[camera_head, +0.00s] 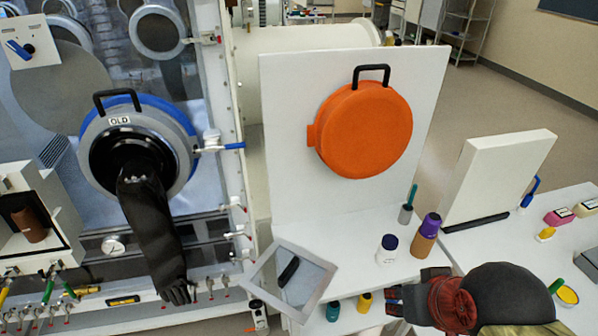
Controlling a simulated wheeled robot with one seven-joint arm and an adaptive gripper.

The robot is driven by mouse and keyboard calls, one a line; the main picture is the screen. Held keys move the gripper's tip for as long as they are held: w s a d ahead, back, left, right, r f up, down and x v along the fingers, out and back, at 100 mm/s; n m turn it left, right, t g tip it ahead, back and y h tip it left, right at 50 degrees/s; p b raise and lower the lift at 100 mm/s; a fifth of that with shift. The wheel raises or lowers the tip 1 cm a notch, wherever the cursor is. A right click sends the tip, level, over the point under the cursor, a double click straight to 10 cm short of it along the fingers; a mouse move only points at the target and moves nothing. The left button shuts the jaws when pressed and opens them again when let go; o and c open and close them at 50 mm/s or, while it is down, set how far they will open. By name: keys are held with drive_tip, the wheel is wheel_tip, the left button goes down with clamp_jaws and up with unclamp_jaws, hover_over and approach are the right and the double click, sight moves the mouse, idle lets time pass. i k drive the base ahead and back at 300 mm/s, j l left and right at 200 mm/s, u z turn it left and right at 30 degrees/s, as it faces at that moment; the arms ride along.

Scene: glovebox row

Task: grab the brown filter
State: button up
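A brown cylinder (30,224), which looks like the brown filter, sits in a white open-fronted box (66,212) at the left edge. It stands slightly tilted in the picture, inside a dark-framed opening. My gripper (394,301) is at the lower right, pointing left, beside the front edge of the white table. It is far to the right of the brown cylinder, and nothing is visibly held in it. Its fingers are small and partly dark, so their opening cannot be made out.
A glovebox port with a hanging black glove (155,235) lies between my gripper and the brown cylinder. A grey tray (318,288) holds a black item. An orange round cover (365,130) is on a white panel. Bottles, including a purple-capped one (427,232), stand near my gripper.

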sight(24, 216)
drive_tip(key=u, duration=2.05)
drive_tip(key=i+j+z, duration=0.45)
drive_tip(key=j, duration=0.2)
drive_tip(key=j+z, duration=0.25)
drive_tip(key=i+j+z, duration=0.2)
drive_tip(key=j, duration=0.3)
drive_tip(key=k+l, duration=0.05)
drive_tip(key=k, duration=0.05)
